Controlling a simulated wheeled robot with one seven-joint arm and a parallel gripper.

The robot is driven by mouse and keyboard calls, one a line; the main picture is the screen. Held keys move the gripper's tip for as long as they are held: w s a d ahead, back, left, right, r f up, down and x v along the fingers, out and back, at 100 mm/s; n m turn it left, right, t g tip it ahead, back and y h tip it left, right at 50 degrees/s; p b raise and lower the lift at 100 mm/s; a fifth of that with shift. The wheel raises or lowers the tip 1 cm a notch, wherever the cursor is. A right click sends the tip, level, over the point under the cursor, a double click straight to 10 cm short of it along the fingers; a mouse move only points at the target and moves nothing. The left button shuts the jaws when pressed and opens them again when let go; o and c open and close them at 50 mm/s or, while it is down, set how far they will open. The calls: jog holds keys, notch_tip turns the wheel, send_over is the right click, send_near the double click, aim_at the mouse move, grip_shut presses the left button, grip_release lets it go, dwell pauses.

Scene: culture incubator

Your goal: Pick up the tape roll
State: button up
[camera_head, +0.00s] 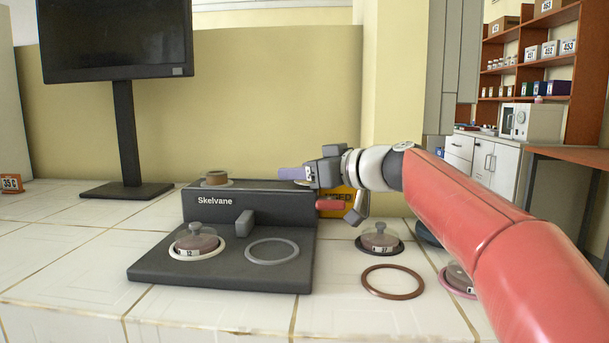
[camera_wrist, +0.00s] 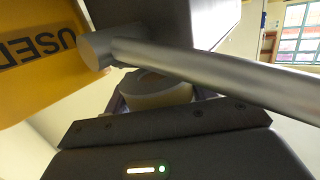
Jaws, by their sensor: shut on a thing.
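My gripper (camera_head: 300,175) is at the right end of the dark box marked Skelvane, level with its top. A lavender finger shows there; it hides most of what is between the jaws. In the wrist view, a round tan tape roll (camera_wrist: 155,90) with a brown inside sits at the jaws, partly covered by a grey rod and a dark bar. The gripper is shut on it. Whether it touches the box top cannot be told.
The Skelvane box (camera_head: 250,207) has a base with a lidded dish and an empty grey ring (camera_head: 272,251). A dark-rimmed dish (camera_head: 380,240), a brown ring (camera_head: 392,282) and a pink-rimmed dish (camera_head: 458,280) lie right. A yellow USED container (camera_wrist: 40,50) is close to my gripper. A monitor (camera_head: 118,40) stands left.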

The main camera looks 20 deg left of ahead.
notch_tip(320, 180, up, 19)
jog(key=p, duration=0.7)
